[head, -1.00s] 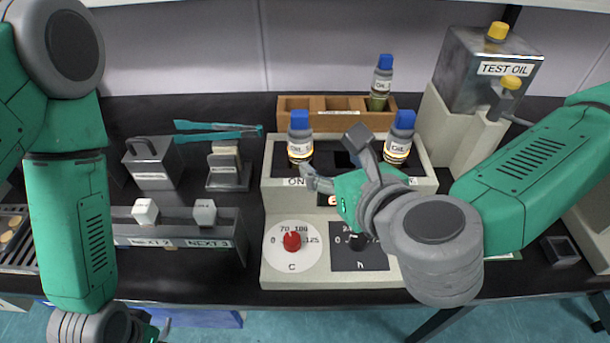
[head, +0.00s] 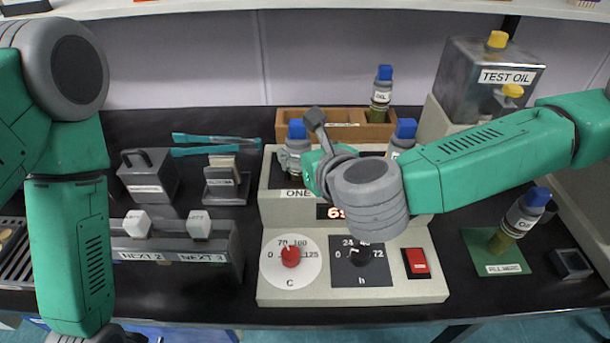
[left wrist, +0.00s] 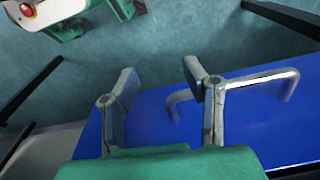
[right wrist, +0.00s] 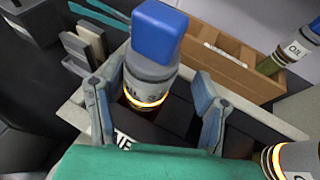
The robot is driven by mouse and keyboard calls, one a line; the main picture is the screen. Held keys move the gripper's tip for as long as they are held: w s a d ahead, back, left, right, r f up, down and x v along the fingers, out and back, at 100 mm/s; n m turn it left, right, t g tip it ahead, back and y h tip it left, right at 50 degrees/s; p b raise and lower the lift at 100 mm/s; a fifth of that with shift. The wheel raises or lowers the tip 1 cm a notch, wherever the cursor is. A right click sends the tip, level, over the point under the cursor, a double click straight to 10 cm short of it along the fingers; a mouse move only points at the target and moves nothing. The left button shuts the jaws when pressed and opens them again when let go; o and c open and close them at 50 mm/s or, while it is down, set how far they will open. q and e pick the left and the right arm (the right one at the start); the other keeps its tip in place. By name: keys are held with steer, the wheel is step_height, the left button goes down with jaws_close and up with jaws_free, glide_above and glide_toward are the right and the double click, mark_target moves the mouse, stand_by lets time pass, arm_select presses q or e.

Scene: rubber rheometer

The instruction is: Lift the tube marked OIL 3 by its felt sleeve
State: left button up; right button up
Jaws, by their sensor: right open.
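A blue-capped tube with a grey sleeve (head: 297,152) stands upright in the left part of the heater block (head: 275,205). In the right wrist view this tube (right wrist: 152,62) is between my right gripper's fingers (right wrist: 157,98), with a glowing ring at its base. Its label reads OIL with a blurred number, possibly 3. My right gripper (head: 308,145) is open around it, with gaps on both sides; one finger is hidden in the head view. My left gripper (left wrist: 160,85) is open and empty, low over a blue surface (left wrist: 155,120) with a metal handle.
A second capped tube (head: 403,135) stands at the block's right, partly behind my right arm. Another stands in the wooden rack (head: 345,128) behind. The test oil can (head: 465,85) is back right.

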mark_target(300, 123)
steer(key=shift+a, duration=0.9)
steer(key=shift+c, duration=0.8)
steer(key=shift+a, duration=0.15)
steer(key=c, duration=0.6)
jaws_close()
steer(key=shift+d+f, duration=0.1)
steer(key=shift+d, duration=0.5)
step_height(300, 123, up, 10)
steer(key=shift+p, duration=0.75)
arm_select(q)
steer(key=shift+a+r, duration=0.45)
steer(key=shift+r, duration=0.15)
arm_select(e)
steer(key=shift+a, duration=0.1)
